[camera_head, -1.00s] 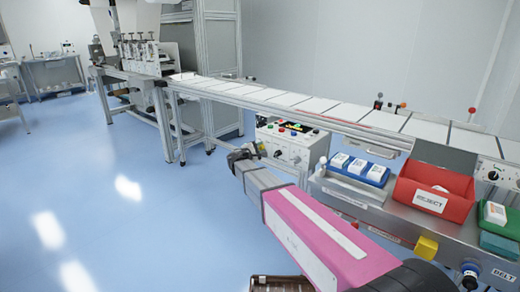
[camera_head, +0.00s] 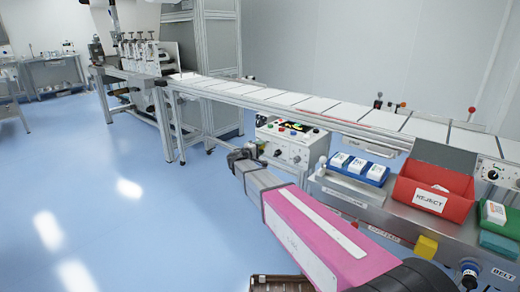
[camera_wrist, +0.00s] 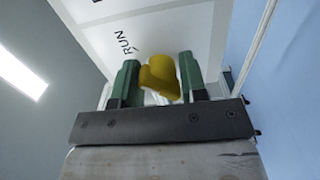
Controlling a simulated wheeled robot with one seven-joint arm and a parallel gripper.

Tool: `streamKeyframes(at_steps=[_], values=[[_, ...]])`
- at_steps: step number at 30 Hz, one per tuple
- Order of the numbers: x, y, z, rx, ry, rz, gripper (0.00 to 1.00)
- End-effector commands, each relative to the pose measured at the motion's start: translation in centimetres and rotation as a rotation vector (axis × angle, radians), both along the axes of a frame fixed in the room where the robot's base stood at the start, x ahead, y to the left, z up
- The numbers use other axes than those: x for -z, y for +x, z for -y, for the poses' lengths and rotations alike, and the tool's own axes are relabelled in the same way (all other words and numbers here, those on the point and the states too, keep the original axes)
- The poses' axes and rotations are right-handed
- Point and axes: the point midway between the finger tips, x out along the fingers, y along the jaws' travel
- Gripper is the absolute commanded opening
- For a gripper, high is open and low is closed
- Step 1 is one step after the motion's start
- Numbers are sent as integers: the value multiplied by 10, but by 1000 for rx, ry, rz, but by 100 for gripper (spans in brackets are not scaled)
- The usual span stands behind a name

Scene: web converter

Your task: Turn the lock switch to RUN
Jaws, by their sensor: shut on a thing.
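The lock switch's yellow knob (camera_wrist: 160,78) shows in the wrist view, between my gripper's (camera_wrist: 160,88) two green fingers. In the head view, my gripper (camera_head: 243,153) is at the left side of the white control box (camera_head: 292,152); the knob is hidden there.
The conveyor (camera_head: 330,112) runs above and behind the control box. A blue tray (camera_head: 356,178) and a red REJECT bin (camera_head: 432,202) stand on the bench to the right. The blue floor (camera_head: 130,210) at left is clear.

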Motion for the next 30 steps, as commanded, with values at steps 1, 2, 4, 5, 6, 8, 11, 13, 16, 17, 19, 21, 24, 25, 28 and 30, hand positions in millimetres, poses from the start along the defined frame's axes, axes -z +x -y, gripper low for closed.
streamKeyframes(at_steps=[1,2,4,5,6,8,11,13,16,17,19,21,24,25,28,30], values=[[3,-1,2,5,10,-3,16],[3,-1,2,4,10,-3,16],[4,-1,2,4,10,-3,16],[4,-1,2,4,10,-3,16],[4,-1,2,4,10,-3,16],[4,-1,2,4,10,-4,16],[3,0,1,4,10,-4,56],[3,0,1,3,8,-4,58],[2,0,1,2,6,-3,58],[2,0,1,2,6,-3,58],[2,0,0,1,5,-3,58],[2,-2,-1,1,5,-3,58],[1,-8,-6,0,4,-2,58],[1,-11,-8,0,4,-2,58],[1,-25,-18,-2,5,-3,58],[1,-36,-26,-1,4,-2,58]])
